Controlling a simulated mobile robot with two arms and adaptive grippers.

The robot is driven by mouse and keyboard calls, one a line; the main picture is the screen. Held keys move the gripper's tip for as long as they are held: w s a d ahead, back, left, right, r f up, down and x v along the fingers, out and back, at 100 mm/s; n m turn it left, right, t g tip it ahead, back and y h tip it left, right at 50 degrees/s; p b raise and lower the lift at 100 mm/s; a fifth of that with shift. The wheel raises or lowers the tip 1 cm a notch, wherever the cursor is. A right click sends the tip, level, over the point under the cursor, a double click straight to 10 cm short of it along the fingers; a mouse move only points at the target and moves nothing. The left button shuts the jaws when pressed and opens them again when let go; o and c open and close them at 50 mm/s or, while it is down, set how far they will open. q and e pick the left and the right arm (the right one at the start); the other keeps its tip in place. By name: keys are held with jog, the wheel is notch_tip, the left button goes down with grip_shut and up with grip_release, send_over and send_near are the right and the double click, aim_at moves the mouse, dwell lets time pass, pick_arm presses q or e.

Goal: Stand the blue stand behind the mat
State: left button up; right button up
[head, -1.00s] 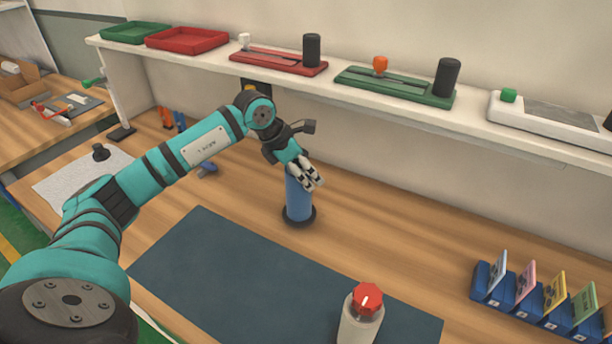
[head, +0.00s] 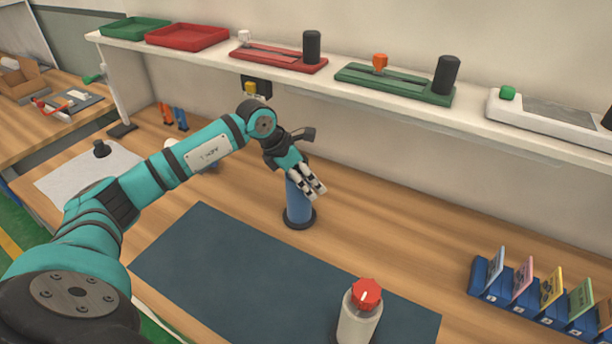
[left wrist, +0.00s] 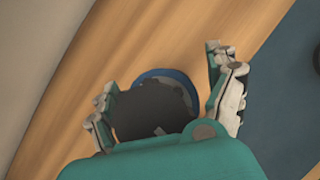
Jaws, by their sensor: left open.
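The blue stand (head: 299,205) is upright on its dark round base on the wooden table, just behind the back edge of the dark blue mat (head: 260,275). My left gripper (head: 312,190) is at the stand's upper part in the head view. In the left wrist view, my left gripper (left wrist: 165,90) is open, with its fingers apart on either side of the stand (left wrist: 158,103). The stand's top is partly hidden by the gripper in the head view. The mat also shows in the left wrist view (left wrist: 280,90). My right gripper is not in view.
A bottle with a red cap (head: 360,315) stands on the mat's front right. A blue rack with coloured cards (head: 530,300) is at the right. A shelf (head: 480,118) with trays and slotted boards runs along the back. The table right of the stand is clear.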

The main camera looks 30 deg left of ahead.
pick_arm(q)
jog(key=shift+r, duration=0.1)
jog(key=shift+r, duration=0.15)
jog(key=b+v, duration=0.2)
jog(key=v, duration=0.9)
jog(key=shift+s+r, duration=0.25)
jog(key=shift+r, duration=0.1)
